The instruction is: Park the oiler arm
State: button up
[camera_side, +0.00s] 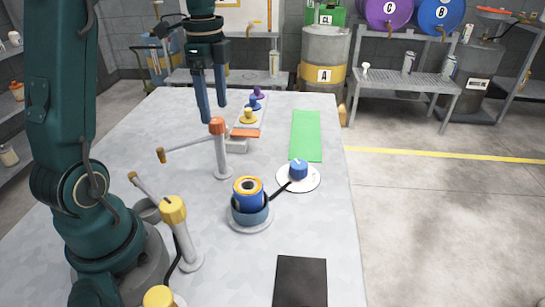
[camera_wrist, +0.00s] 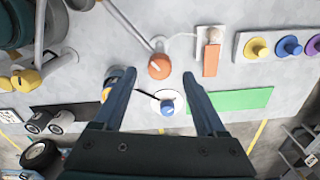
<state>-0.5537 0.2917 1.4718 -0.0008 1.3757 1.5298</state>
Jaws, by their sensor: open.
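My gripper (camera_side: 213,112) hangs fingers down above the table, open and empty. In the side view it appears beside the orange-capped post (camera_side: 222,160); the post's orange cap (camera_wrist: 160,66) shows between the open fingers (camera_wrist: 158,78) in the wrist view. A thin grey oiler arm (camera_side: 190,144) runs from this cap leftward to an orange tip (camera_side: 161,155). A yellow-capped post (camera_side: 183,230) nearer the camera also carries an arm (camera_side: 150,188) with a yellow tip. I cannot tell which arm the task names. A grey block with an orange top (camera_side: 245,133) stands behind the orange post.
A blue reel (camera_side: 249,190) sits in a round holder. A blue knob (camera_side: 299,170) stands on a white disc. A green mat (camera_side: 306,135), a black mat (camera_side: 300,281) and a rack with yellow, blue and purple pieces (camera_side: 254,104) share the table.

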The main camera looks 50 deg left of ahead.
jog(key=shift+r, duration=1.05)
jog(key=shift+w+d+r, duration=0.15)
jog(key=shift+d+r, duration=0.05)
jog(key=shift+d, duration=0.15)
jog(key=s+d+r+t, duration=0.3)
jog(key=s+d+r, duration=0.1)
jog(key=d, duration=0.5)
jog(key=s+d+f+n+t, duration=0.2)
jog(key=s+d+f+n, duration=0.3)
jog(key=n, duration=0.6)
jog(key=shift+s+d+f+t, duration=0.3)
jog(key=shift+s+d+f, duration=0.1)
jog(key=shift+s+f, duration=0.4)
